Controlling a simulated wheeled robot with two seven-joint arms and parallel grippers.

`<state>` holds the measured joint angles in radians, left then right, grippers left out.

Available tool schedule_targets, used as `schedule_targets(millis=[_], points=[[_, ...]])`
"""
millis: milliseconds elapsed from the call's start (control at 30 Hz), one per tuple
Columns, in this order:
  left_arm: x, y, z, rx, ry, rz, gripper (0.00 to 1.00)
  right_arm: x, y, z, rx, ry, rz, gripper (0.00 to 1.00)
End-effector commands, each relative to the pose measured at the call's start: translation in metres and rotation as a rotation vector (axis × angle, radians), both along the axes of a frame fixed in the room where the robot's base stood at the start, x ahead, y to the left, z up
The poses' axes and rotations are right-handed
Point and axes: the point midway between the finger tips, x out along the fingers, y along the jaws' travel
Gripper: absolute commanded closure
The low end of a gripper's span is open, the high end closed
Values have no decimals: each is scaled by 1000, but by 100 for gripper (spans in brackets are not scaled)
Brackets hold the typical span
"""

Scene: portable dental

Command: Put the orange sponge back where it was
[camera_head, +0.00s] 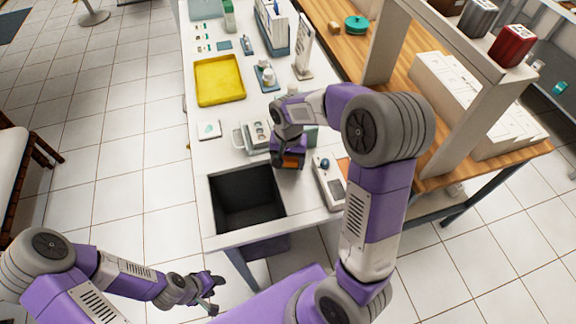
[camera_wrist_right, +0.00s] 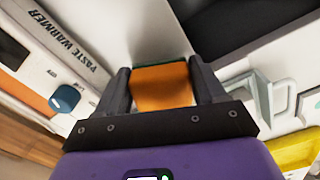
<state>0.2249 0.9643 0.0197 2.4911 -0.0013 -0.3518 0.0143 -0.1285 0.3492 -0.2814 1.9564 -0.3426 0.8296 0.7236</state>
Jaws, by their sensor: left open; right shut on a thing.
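The orange sponge (camera_wrist_right: 163,87) is between the two fingers of my right gripper (camera_wrist_right: 163,88) in the right wrist view. The fingers press on its two sides. In the head view the sponge (camera_head: 291,161) shows as a small orange patch at my right gripper (camera_head: 288,163), just beyond the dark square basin's right back corner and over the white counter. Whether the sponge touches the counter, I cannot tell. My left gripper (camera_head: 208,290) is low at the left, off the counter, open and empty.
The paste warmer (camera_wrist_right: 60,70) stands close beside my right gripper; it also shows in the head view (camera_head: 329,184). The dark basin (camera_head: 246,200) is at the counter's front. A yellow tray (camera_head: 220,80) and a small white square (camera_head: 208,130) lie farther back. A shelf post stands at the right.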

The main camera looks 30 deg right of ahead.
Motion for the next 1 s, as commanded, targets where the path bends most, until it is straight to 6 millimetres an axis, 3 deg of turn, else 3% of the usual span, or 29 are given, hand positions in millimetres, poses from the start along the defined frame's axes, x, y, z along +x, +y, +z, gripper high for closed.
schedule_targets(millis=[100,500,533,667,1000], points=[[0,0,-9,0,0,0,57,-1,0,-22,0,4,-1,69],[0,0,-11,0,-1,0,57,0,0,-26,0,0,0,69],[0,0,-10,0,-1,0,57,0,0,-26,0,0,0,27],[0,0,-10,0,-1,0,57,0,0,-25,0,0,0,7],[0,0,-8,0,-1,0,57,0,0,-22,0,0,0,5]])
